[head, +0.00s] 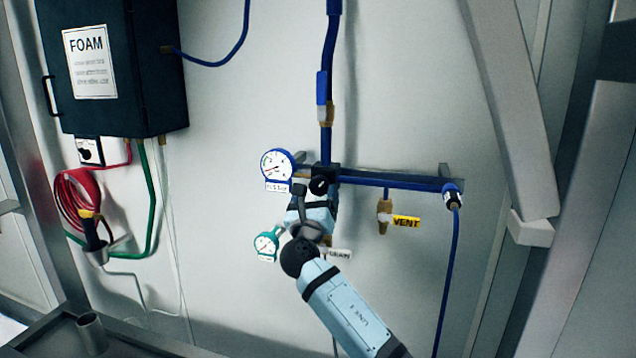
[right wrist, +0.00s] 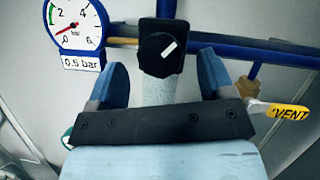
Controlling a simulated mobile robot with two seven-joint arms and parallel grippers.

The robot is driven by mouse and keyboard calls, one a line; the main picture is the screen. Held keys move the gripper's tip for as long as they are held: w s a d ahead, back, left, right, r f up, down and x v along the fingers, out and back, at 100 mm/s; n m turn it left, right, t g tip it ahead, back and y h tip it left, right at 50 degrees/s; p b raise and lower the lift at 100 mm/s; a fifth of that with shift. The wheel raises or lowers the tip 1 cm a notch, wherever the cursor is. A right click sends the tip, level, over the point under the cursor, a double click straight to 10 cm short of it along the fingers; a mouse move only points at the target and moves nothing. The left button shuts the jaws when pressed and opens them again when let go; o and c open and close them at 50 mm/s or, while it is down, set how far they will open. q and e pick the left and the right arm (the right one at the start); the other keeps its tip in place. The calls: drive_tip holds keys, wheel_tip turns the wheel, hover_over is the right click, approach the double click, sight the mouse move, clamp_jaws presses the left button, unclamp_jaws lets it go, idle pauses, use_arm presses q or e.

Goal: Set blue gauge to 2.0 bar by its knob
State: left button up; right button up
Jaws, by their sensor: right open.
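The blue-rimmed gauge (head: 277,166) is on the wall left of the pipe junction. In the right wrist view the same gauge (right wrist: 75,22) has a red needle low on its scale, near 0, and a plate reading 0.5 bar. Its black knob (right wrist: 160,55) has a white mark pointing to the upper right; it also shows in the head view (head: 319,185). My right gripper (right wrist: 162,82) is open, its two blue fingers on either side of the knob's block, just below the knob. I cannot tell whether they touch it. My left gripper is not in view.
A teal gauge (head: 267,245) hangs below, beside a DRAIN tag (head: 340,254). A blue pipe (head: 390,181) runs right, with a VENT tag (head: 406,221) below it. The FOAM box (head: 110,70) and red hose (head: 75,198) are at left.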

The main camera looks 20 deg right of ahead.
sight(320, 185)
drive_tip(key=shift+x, duration=1.1)
drive_tip(key=shift+w+d+r, duration=0.15)
drive_tip(key=shift+w, duration=0.15)
drive_tip(key=shift+c, duration=0.3)
drive_tip(key=c, duration=0.9)
drive_tip(key=shift+o, duration=0.2)
drive_tip(key=shift+m, duration=0.3)
